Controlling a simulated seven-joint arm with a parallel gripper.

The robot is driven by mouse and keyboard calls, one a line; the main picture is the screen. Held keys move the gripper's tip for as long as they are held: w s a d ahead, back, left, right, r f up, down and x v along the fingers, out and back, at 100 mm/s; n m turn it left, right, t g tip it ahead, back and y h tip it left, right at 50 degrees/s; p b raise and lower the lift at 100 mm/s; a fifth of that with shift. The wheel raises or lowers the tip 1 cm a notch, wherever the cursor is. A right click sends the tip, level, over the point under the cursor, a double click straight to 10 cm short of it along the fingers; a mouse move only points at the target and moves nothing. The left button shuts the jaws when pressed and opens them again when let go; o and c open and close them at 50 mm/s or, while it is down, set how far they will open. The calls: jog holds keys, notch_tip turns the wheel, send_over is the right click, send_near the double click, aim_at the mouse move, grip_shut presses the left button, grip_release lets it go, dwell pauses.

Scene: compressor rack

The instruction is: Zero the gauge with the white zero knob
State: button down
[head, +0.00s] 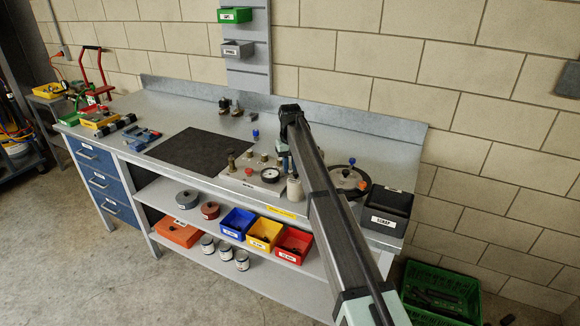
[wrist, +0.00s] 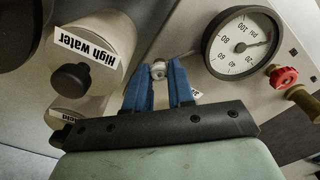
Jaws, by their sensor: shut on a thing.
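In the wrist view, my gripper (wrist: 160,74) has its two blue fingers closed around a small white knob (wrist: 158,68), which still sits at the panel. The round gauge (wrist: 221,47) is up and right of the fingers, with a white dial and a dark rim. Its red needle points toward the right of the picture; the exact reading is too small to tell. In the head view, the gauge (head: 270,175) sits on the grey test panel (head: 250,189) on the bench. My arm hides the white knob there.
A red knob (wrist: 283,77) and a brass fitting (wrist: 303,100) stand right of the gauge. A cylinder labelled "High water" (wrist: 100,35) is close to the left. A dark mat (head: 190,150) lies clear.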

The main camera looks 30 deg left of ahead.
aim_at(290, 169)
jog(key=shift+m, duration=1.7)
jog(key=c, duration=1.2)
grip_release()
jog(key=shift+c, duration=0.2)
jog(key=shift+r, duration=0.1)
notch_tip(290, 169, up, 14)
jog(key=shift+f, duration=0.2)
